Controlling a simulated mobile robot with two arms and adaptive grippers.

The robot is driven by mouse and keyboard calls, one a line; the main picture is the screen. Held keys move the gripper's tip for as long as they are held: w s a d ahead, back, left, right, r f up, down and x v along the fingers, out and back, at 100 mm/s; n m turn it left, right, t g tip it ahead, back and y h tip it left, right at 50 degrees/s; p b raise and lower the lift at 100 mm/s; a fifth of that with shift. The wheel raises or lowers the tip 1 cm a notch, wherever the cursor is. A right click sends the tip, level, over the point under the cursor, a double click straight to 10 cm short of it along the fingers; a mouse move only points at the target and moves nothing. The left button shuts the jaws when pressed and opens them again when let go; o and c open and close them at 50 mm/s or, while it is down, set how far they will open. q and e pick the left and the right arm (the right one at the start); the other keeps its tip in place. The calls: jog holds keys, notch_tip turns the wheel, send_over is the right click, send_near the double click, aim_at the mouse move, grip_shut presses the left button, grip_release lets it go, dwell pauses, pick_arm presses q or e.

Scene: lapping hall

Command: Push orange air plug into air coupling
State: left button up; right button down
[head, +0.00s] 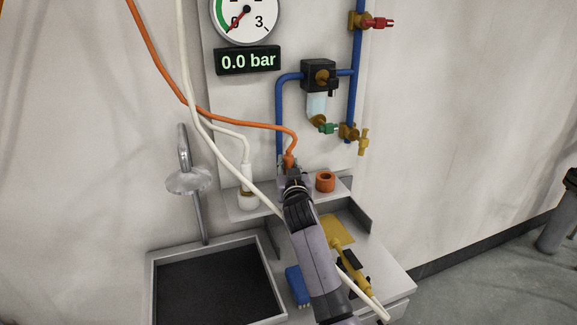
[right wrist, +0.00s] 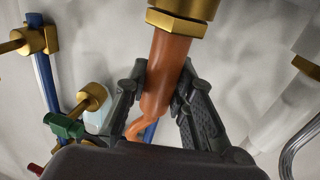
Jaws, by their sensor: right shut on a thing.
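My right gripper (head: 291,174) is shut on the orange air plug (head: 289,160), whose orange hose rises from its top. In the right wrist view the orange plug (right wrist: 166,70) sits between both fingers of my right gripper (right wrist: 160,95). A brass hex piece (right wrist: 180,22) is at the plug's far end; I cannot tell whether it belongs to the plug. An orange ring-shaped coupling (head: 325,181) with a dark opening stands on the ledge, right of the gripper in the head view. Nothing shows in it. The plug's lower end is hidden by my gripper in the head view. My left gripper is out of view.
A white plug (head: 247,176) with a white hose stands left of my gripper. A gauge (head: 246,12), a 0.0 bar display (head: 248,61) and blue pipes (head: 281,120) are on the panel. A dark-lined tray (head: 157,291) and a yellow tool (head: 352,268) lie in front.

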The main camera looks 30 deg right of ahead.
jog(key=c, duration=1.3)
grip_release()
jog(key=shift+f, duration=0.1)
jog(key=v, duration=1.2)
